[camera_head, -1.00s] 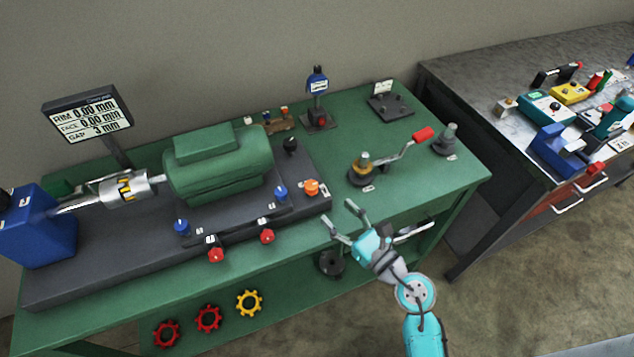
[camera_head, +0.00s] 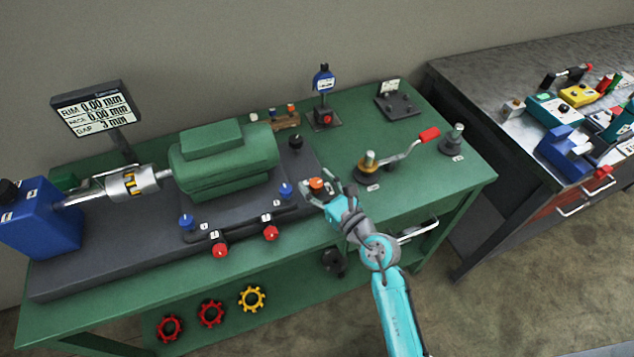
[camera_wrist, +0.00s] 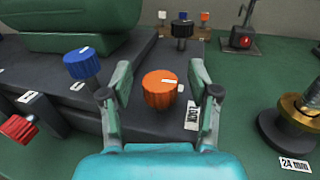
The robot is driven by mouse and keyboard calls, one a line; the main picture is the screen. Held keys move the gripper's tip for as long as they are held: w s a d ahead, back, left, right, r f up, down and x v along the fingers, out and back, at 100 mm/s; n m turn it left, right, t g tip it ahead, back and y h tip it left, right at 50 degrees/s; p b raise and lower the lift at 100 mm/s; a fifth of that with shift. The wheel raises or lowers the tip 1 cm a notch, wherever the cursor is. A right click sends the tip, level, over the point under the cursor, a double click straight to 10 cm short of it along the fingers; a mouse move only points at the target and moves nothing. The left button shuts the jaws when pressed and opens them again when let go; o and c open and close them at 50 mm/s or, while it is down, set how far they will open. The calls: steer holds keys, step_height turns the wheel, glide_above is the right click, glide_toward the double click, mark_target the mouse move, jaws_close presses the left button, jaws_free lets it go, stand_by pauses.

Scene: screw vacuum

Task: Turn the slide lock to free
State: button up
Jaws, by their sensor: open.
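The slide lock appears to be the orange knob (camera_wrist: 160,90), with a white pointer line on top and a label reading "LOCK" (camera_wrist: 192,115) at its right. In the head view the orange knob (camera_head: 316,184) sits at the right end of the dark base plate. My gripper (camera_wrist: 158,82) is open, with one finger to the left and one to the right of the knob. The fingers look apart from it. In the head view my gripper (camera_head: 322,190) is at the knob and partly covers its surroundings.
Blue knobs (camera_wrist: 82,64), red knobs (camera_wrist: 18,130) and a black knob (camera_wrist: 182,32) stand near. The green motor (camera_head: 222,158) is left on the plate. A brass-collared post (camera_wrist: 298,115) labelled "24 mm" stands right, with a red-handled lever (camera_head: 428,135) in the head view.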

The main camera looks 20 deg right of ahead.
jaws_close()
steer(key=shift+n+y, duration=0.3)
steer(key=shift+y, duration=0.2)
steer(key=n+g+y, duration=0.1)
steer(key=n+y, duration=0.1)
steer(key=y, duration=0.1)
steer(key=shift+w+d+g, duration=0.1)
steer(key=shift+d+g, duration=0.1)
steer(key=shift+g, duration=0.2)
steer(key=n+g+y, duration=0.3)
steer(key=n+y, duration=0.1)
steer(key=y, duration=0.1)
steer(key=shift+g, duration=0.4)
steer(key=n+g+y, duration=0.3)
steer(key=n+g, duration=0.1)
steer(key=g, duration=0.1)
steer(key=shift+w, duration=0.1)
steer(key=shift+a+n+g+y, duration=0.1)
steer(key=shift+n+g+y, duration=0.5)
steer(key=shift+n+g, duration=1.05)
steer(key=shift+g, duration=0.65)
